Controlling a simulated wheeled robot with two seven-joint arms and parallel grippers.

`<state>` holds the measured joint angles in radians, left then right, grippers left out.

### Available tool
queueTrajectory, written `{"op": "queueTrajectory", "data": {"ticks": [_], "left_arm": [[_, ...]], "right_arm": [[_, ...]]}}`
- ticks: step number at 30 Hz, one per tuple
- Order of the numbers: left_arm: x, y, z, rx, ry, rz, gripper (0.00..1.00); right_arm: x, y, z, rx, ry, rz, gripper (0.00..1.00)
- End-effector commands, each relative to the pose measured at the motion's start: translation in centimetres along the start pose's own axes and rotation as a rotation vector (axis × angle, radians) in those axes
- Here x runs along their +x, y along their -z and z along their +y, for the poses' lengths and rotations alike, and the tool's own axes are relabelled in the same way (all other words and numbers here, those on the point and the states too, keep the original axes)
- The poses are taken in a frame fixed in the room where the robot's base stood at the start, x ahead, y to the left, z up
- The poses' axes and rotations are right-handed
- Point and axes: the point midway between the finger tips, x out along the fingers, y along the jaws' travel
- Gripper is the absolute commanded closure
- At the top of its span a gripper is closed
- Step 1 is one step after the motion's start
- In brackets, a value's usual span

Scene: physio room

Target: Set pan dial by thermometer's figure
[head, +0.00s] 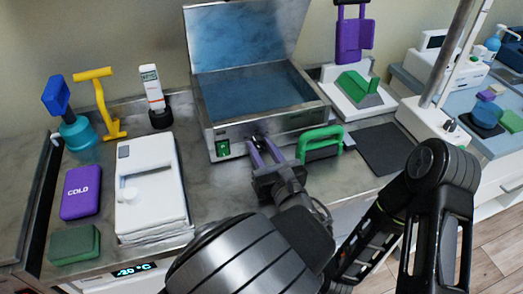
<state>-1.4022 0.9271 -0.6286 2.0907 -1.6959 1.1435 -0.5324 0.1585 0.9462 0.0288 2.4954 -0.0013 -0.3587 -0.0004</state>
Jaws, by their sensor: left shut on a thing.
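The pan (222,130) is a steel box with its lid (240,35) raised and blue-looking inside. Its front has a green lit switch (223,149). My left gripper (262,143) is at the pan's front, right of the switch, its purple fingers shut on the dial, which they mostly hide. The dial's setting cannot be read. The thermometer (152,84) is white and red with a small display, upright in a black holder (160,117) left of the pan. Its figure is too small to read. My right gripper is not in view.
A green-handled object (320,143) lies close right of my left gripper. On the left are a white box (150,190), a purple COLD pack (81,192), a green block (74,244), a yellow hammer-like tool (104,103) and a teal bottle (77,133). A dark mat (385,150) lies at right.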

Motion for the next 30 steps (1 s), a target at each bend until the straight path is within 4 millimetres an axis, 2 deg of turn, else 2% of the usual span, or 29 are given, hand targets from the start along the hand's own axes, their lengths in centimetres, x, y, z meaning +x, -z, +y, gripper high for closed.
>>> {"op": "queueTrajectory", "data": {"ticks": [15, 21, 30], "left_arm": [[0.0, 0.3, 0.0, -0.429, 0.018, 0.03, 1.0], [0.0, 0.2, 0.0, -0.509, 0.022, 0.035, 1.0], [0.0, 0.0, 0.1, -0.541, 0.023, 0.037, 1.0]], "right_arm": [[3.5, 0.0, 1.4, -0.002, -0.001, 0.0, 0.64], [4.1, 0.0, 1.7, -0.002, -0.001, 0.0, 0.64], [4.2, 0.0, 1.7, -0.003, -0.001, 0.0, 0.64]]}}
